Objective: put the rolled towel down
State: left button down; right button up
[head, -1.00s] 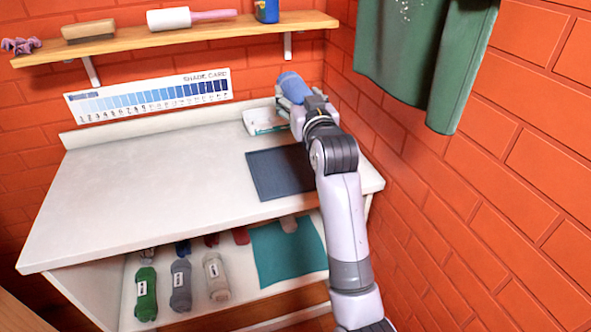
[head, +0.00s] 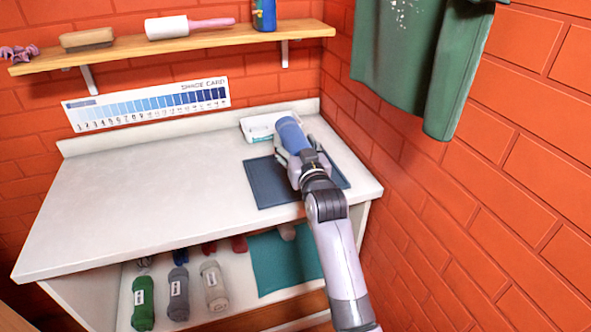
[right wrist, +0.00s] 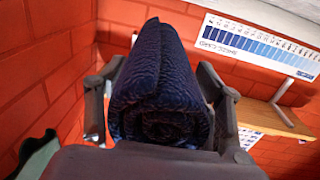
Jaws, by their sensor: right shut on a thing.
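My right gripper (head: 294,155) is shut on a rolled blue towel (head: 288,132). It holds the towel over the dark blue mat (head: 262,190) on the white counter. In the right wrist view the rolled towel (right wrist: 160,85) sits between the two fingers, its spiral end toward the camera. The head view does not clearly show whether the towel touches the mat. My left gripper is not in view.
A white packet (head: 257,127) lies behind the mat. The left of the counter (head: 150,185) is bare. Rolled green (head: 143,302), grey (head: 178,293) and beige (head: 213,285) towels lie on the lower shelf beside a teal mat (head: 280,262). A green cloth (head: 415,60) hangs at right.

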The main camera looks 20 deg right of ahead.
notch_tip(320, 180, down, 4)
jog(key=shift+r, duration=0.1)
jog(key=shift+f+p, duration=0.3)
jog(key=shift+f, duration=1.65)
jog(key=shift+f, duration=0.1)
jog(key=o, duration=1.2)
